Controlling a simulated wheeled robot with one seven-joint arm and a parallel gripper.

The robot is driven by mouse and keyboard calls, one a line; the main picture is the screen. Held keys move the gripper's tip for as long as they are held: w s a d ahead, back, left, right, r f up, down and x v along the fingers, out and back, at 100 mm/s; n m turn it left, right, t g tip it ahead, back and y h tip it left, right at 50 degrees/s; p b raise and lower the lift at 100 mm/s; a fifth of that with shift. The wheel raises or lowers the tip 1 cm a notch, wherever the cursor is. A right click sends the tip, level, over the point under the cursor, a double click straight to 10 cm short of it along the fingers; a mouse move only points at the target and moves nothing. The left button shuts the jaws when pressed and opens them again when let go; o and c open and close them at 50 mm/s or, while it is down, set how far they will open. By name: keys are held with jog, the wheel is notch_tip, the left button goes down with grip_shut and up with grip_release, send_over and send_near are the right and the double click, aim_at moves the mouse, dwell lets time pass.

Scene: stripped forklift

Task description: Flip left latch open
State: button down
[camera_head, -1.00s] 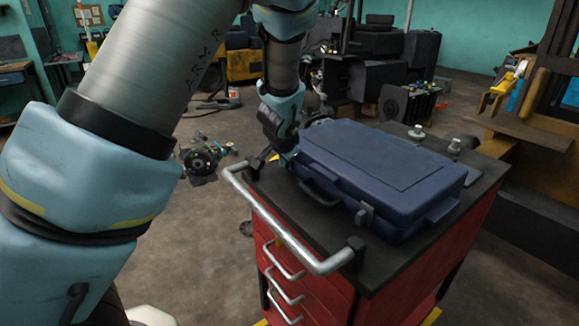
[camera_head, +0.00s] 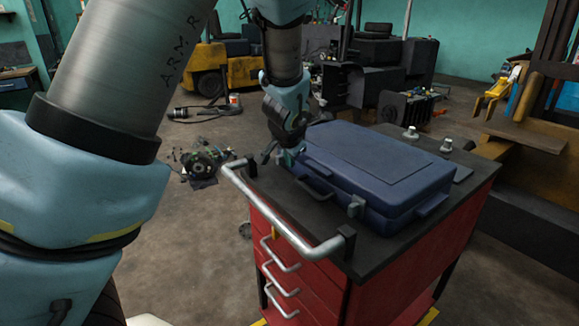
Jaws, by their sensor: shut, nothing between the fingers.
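A closed dark blue case (camera_head: 375,165) lies flat on the black top of a red tool cart (camera_head: 385,303). Its carry handle (camera_head: 316,188) is on the front side. A grey latch (camera_head: 356,207) shows to the right of the handle. The left latch is hidden behind my gripper. My gripper (camera_head: 286,160) points down at the case's left front corner, close against its front side. Its fingers are shut with nothing seen between them. I cannot tell whether they touch the left latch.
A metal push bar (camera_head: 285,222) runs along the cart's near edge, just in front of the case. Several drawer handles are below it. Small metal parts (camera_head: 446,145) stand on the cart behind the case. A round part (camera_head: 200,163) lies on the floor to the left.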

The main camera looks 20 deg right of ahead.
jog(key=b+v, duration=0.1)
jog(key=v, duration=0.5)
jog(key=shift+r, duration=0.2)
jog(key=shift+s+a, duration=0.1)
jog(key=shift+s, duration=0.05)
jog(key=s+a+f+n+g+y, duration=0.15)
jog(key=a+n, duration=0.35)
jog(key=a, duration=0.8)
jog(key=a+f+n+g+y, duration=0.2)
jog(key=a+f+n, duration=0.15)
jog(key=a, duration=0.95)
jog(key=s+a+n+g, duration=0.1)
jog(key=s+a+n, duration=0.3)
jog(key=a, duration=0.4)
jog(key=shift+s+f+n, duration=0.2)
jog(key=shift+s+n, duration=0.15)
jog(key=shift+s, duration=0.55)
jog(key=shift+w+d+g, duration=0.1)
jog(key=shift+g, duration=0.15)
